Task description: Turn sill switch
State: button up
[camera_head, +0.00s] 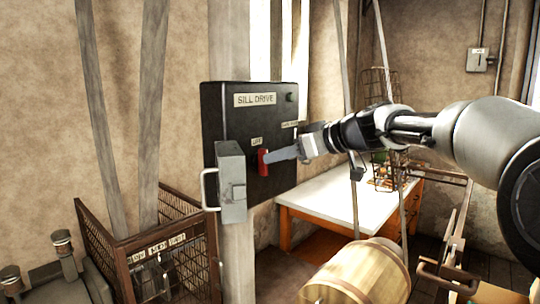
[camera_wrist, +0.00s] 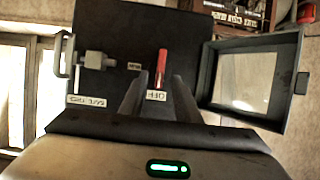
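The sill switch is a red lever (camera_head: 263,162) on the front of a black box labelled SILL DRIVE (camera_head: 225,125). In the wrist view the red lever (camera_wrist: 161,66) stands beside a white OFF label (camera_wrist: 157,95), with a smaller label to its left. My gripper (camera_head: 268,156) is at the lever from the right in the head view. In the wrist view its two fingers (camera_wrist: 158,80) are apart, with the lever between or just beyond their tips and dark gaps on both sides. Whether a finger touches the lever, I cannot tell.
A grey hinged cover (camera_head: 231,183) with a handle stands swung out at the box's left. A latch-like metal fitting (camera_wrist: 95,60) sits on the panel. Below are a wire crate (camera_head: 165,262), a white-topped table (camera_head: 335,198) and a wooden barrel (camera_head: 365,275).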

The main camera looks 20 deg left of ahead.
jog(key=shift+p+x, duration=0.3)
jog(key=shift+x, duration=1.7)
grip_shut()
jog(key=shift+d, duration=0.1)
jog(key=shift+w+d+f+m+g+y+p, duration=0.1)
jog(key=shift+w+f+m+g+y+p, duration=0.25)
jog(key=shift+m+g+y, duration=1.25)
jog(key=shift+w+d+f+m+g+y+p, duration=0.15)
jog(key=shift+m+p, duration=0.35)
jog(key=shift+m, duration=2.45)
jog(key=shift+w+f+m+g+y+p, duration=0.35)
jog(key=shift+m+g+y, duration=0.5)
jog(key=shift+m, duration=1.4)
jog(key=shift+s+r, duration=0.1)
jog(key=shift+s, duration=0.05)
